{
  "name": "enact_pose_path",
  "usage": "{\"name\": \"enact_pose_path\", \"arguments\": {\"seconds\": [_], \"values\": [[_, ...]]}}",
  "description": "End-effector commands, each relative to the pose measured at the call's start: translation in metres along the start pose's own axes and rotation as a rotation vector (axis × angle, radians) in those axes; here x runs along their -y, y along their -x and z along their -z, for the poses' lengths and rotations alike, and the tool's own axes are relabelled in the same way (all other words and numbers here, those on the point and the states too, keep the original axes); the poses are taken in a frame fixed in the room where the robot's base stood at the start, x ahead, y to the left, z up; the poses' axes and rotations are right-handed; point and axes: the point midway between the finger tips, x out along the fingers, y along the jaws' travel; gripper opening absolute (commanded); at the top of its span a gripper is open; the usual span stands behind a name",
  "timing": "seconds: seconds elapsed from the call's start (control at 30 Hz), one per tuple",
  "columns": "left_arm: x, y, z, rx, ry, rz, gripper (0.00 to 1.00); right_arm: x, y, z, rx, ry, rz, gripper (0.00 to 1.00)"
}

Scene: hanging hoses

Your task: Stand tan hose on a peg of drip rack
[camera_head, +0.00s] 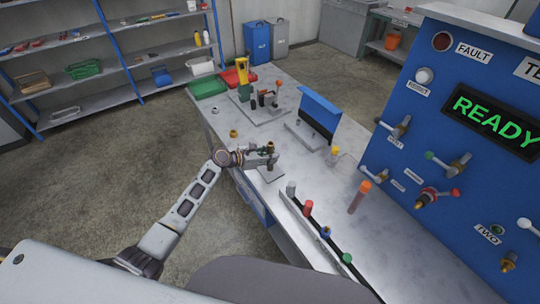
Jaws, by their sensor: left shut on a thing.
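My left gripper (270,159) reaches in from the left over the middle of the bench. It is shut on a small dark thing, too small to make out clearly. Just below it is a small grey plate (270,175); I cannot tell whether the held thing touches it. I cannot pick out the tan hose or the drip rack with certainty. A brownish tube with an orange top (359,197) stands upright on the bench to the right. A dark strip (318,234) with several coloured-topped pieces runs along the near bench edge. My right gripper is not in view.
A blue panel (450,120) with valves and a READY display stands along the right. A blue upright board (320,112) and a yellow-topped fixture (243,78) stand farther back. Red and green trays (208,88) lie at the far end. The near right bench top is clear.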

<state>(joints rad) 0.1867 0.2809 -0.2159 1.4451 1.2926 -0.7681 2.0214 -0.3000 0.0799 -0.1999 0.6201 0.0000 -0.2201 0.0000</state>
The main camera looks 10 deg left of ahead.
Motion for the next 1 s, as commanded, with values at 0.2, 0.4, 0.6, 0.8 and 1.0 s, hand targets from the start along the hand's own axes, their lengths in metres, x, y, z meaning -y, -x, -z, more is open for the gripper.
{"name": "enact_pose_path", "arguments": {"seconds": [0.2,0.4,0.6,0.8,1.0], "values": [[0.0,-0.0015,0.0033,0.001,0.0,0.0,0.01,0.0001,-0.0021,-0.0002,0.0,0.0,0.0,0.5],[0.0001,-0.0027,0.0061,0.001,0.0,0.0,0.01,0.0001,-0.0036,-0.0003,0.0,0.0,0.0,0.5],[0.0,-0.0032,0.0074,0.001,0.0,0.0,0.34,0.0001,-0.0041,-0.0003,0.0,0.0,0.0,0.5],[0.0,-0.0031,0.0073,0.0,0.0,0.0,0.5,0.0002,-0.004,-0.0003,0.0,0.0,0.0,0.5],[0.0,-0.003,0.0076,0.0,0.0,0.0,0.5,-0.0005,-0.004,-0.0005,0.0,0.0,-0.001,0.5]]}}
